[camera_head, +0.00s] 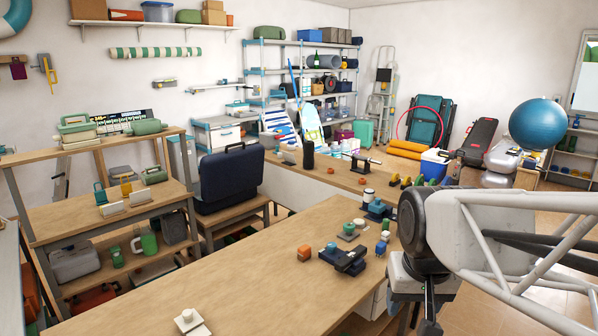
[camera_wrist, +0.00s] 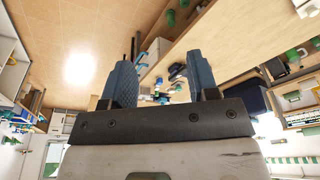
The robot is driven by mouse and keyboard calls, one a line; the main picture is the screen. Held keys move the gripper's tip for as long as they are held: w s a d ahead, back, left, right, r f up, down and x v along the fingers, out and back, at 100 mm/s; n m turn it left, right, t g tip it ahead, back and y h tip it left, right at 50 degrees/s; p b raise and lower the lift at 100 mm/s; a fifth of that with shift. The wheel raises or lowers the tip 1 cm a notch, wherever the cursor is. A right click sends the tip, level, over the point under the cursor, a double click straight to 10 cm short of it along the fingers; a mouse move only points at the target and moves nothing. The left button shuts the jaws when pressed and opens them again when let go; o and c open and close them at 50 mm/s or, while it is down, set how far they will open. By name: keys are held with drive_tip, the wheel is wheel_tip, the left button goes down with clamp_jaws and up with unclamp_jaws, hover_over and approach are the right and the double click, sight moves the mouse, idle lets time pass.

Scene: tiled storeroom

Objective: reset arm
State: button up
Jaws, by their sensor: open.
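My arm reaches in from the right of the head view, and my gripper (camera_head: 415,312) hangs low at its end, past the right edge of the long wooden table (camera_head: 240,265). In the wrist view my gripper (camera_wrist: 162,78) shows two blue-grey fingers set wide apart. Nothing is held between them. The wrist view looks upside down, with the table and the tiled floor beyond the fingers. The fingertips are cut off or unclear in the head view.
A white knobbed piece (camera_head: 187,320) lies at the front. Wooden shelving (camera_head: 110,215) stands at left; a blue ball (camera_head: 538,124) is at right.

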drive_tip(key=s+f, duration=0.2)
drive_tip(key=s, duration=0.5)
drive_tip(key=shift+s+f+n, duration=0.2)
drive_tip(key=shift+f+n, duration=0.1)
drive_tip(key=shift+f, duration=0.1)
